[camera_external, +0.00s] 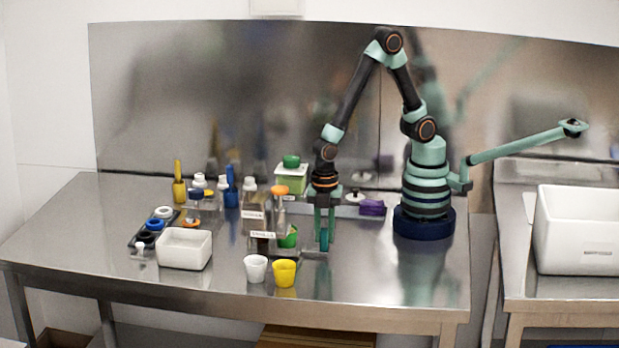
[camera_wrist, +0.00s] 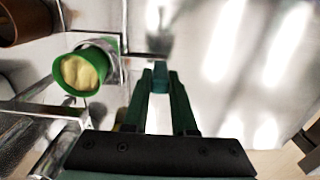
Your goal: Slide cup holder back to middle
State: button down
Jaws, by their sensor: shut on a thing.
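A green cup (camera_external: 288,238) stands below the dispensers, left of my gripper (camera_external: 324,243). In the wrist view the green cup (camera_wrist: 68,88) holds a pale yellow filling and sits in a grey metal cup holder (camera_wrist: 112,68). A thin bar of the holder runs from beside the cup toward my fingertips. My gripper (camera_wrist: 158,80) points down at the table, its fingers close together on the end of this holder. The exact contact is small and partly hidden by the fingers. In the external view the holder is hard to make out.
A white cup (camera_external: 256,268) and a yellow cup (camera_external: 285,273) stand near the front edge. A white bin (camera_external: 184,249), bottles and a rack of coloured rings (camera_external: 155,225) are on the left. A purple block (camera_external: 372,208) lies behind my gripper. The table's front right is clear.

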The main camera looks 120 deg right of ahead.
jog(key=s+d, duration=0.3)
jog(key=s, duration=0.1)
jog(key=shift+d, duration=0.4)
jog(key=c, duration=0.7)
grip_release()
jog(key=shift+w+r, duration=0.1)
notch_tip(320, 180, up, 12)
jog(key=shift+f, duration=0.1)
